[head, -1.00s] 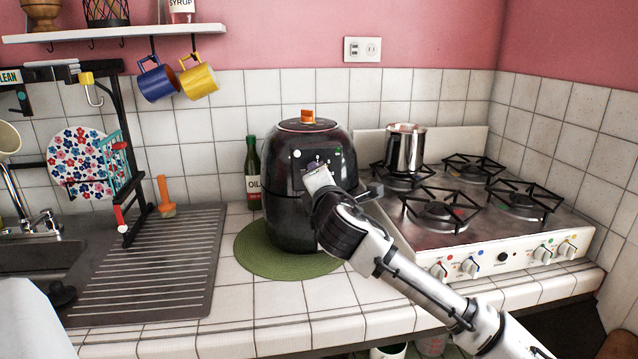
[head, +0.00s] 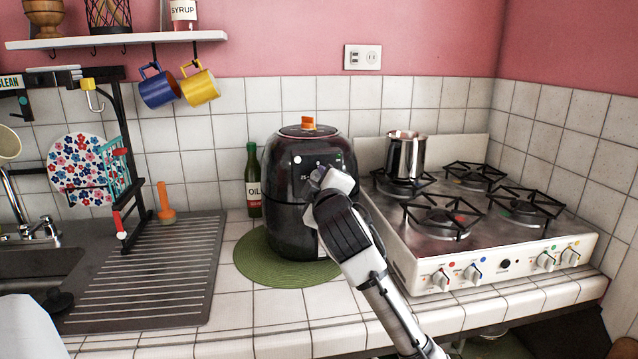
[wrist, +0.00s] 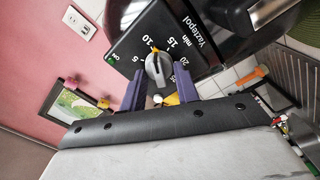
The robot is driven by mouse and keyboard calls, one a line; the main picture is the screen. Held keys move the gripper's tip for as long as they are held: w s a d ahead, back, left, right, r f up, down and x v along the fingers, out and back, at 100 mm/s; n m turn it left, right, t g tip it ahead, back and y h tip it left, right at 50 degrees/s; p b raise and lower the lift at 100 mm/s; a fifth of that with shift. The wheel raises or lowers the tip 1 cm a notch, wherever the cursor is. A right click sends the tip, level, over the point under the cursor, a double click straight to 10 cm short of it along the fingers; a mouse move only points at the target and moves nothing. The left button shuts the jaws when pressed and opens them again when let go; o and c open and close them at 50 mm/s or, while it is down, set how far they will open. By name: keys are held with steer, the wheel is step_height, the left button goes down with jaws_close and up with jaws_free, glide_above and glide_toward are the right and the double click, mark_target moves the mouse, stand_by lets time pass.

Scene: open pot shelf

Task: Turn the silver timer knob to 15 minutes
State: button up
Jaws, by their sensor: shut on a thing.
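The black air fryer (head: 290,225) stands on a round green mat (head: 262,270) on the tiled counter. Its silver timer knob (wrist: 158,66) shows in the wrist view on a black dial panel marked 5, 10, 15, 20. The knob's yellow mark points close to the 10, slightly on the 15 side. My gripper (wrist: 158,80) has its purple fingers on both sides of the knob and is shut on it. In the head view my gripper (head: 320,180) is at the fryer's front and hides the knob.
A green oil bottle (head: 253,185) stands just left behind the fryer. The stove (head: 490,260) with a steel pot (head: 405,157) is close on the right. The drying rack (head: 125,190) and sink are left. Counter in front is clear.

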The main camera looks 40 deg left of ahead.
steer(key=m+p, duration=0.1)
steer(key=m, duration=0.3)
steer(key=shift+r+m, duration=0.1)
steer(key=shift+m, duration=0.2)
steer(key=shift+w+d+m+p, duration=0.15)
steer(key=shift+m+p, duration=0.45)
steer(key=shift+m, duration=1.3)
steer(key=o, duration=1)
steer(key=shift+c, duration=0.2)
steer(key=b+v, duration=0.3)
steer(key=v, duration=1)
steer(key=shift+s+d, duration=0.2)
steer(key=shift+s, duration=0.15)
